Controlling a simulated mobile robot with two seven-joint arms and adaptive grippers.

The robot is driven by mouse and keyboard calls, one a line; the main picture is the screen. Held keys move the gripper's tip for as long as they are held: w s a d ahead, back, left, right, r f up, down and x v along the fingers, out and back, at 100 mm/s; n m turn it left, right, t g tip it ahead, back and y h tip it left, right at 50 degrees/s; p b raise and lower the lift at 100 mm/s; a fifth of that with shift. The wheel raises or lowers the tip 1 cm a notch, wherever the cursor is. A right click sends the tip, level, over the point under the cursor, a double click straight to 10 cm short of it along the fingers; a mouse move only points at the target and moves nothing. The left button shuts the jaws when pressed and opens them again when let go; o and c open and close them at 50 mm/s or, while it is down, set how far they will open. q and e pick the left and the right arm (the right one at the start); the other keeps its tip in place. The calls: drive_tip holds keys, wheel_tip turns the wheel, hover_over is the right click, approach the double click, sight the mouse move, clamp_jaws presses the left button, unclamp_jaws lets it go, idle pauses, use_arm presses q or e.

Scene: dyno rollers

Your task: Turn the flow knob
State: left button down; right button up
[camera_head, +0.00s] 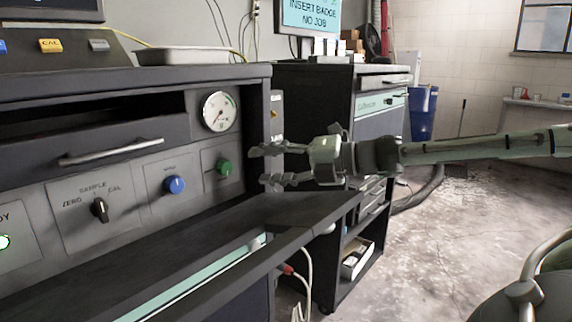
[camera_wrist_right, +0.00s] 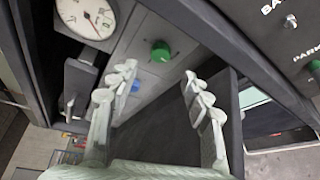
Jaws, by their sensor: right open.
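A green knob (camera_head: 223,167) sits on the grey panel below the round gauge; its small label is too blurred to read. It also shows in the wrist view (camera_wrist_right: 160,51), beyond and between the fingertips. A blue knob (camera_head: 174,184) is to its left, and its label is hard to read. A black selector (camera_head: 99,209) marked ZERO, SAMPLE and CAL is farther left. My right gripper (camera_head: 262,166) is open and empty, to the right of the green knob and apart from it. The wrist view (camera_wrist_right: 160,76) shows its fingers spread towards the panel. My left gripper is not in view.
The gauge (camera_head: 219,111) is above the knobs. A drawer handle (camera_head: 110,152) juts out at the left. A dark ledge (camera_head: 205,240) runs below the panel. A second cabinet (camera_head: 335,92) stands behind my right arm. Open floor (camera_head: 470,230) lies to the right.

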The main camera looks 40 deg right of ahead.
drive_tip(key=shift+v, duration=2.1)
